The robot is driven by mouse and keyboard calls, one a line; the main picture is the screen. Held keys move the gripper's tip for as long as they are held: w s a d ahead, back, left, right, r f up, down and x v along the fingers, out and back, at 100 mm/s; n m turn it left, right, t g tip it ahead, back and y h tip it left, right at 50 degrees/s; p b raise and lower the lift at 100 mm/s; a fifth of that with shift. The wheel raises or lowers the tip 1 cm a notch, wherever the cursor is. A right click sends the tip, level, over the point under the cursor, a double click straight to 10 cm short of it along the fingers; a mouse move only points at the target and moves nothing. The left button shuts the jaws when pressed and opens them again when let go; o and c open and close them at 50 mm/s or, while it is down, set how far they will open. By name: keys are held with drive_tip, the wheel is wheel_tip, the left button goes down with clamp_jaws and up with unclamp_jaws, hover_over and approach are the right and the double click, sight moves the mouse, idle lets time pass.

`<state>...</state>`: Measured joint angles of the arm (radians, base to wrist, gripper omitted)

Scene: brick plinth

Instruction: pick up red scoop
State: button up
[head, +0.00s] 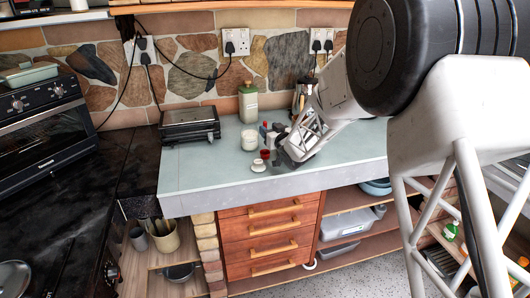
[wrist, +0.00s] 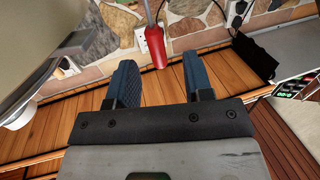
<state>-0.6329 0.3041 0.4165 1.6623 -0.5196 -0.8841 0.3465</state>
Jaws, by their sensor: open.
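A small red piece, which looks like the red scoop (head: 265,155), is on the pale counter just left of my gripper (head: 290,157) in the head view. In the wrist view the red scoop (wrist: 152,56) appears beyond the fingertips, between their lines, with a thin greyish part rising from it. My gripper (wrist: 160,62) is open, its two blue fingers apart with nothing between them. The scoop looks apart from both fingers. My arm hides part of the counter in the head view.
A black grill (head: 190,126) sits at the counter's left. A stone wall with sockets (head: 237,41) is behind. The counter's left front is clear.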

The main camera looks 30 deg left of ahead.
drive_tip(key=shift+w+a, duration=0.15)
drive_tip(key=shift+a, duration=0.1)
drive_tip(key=shift+w+a+f, duration=0.1)
drive_tip(key=shift+x, duration=2.45)
clamp_jaws()
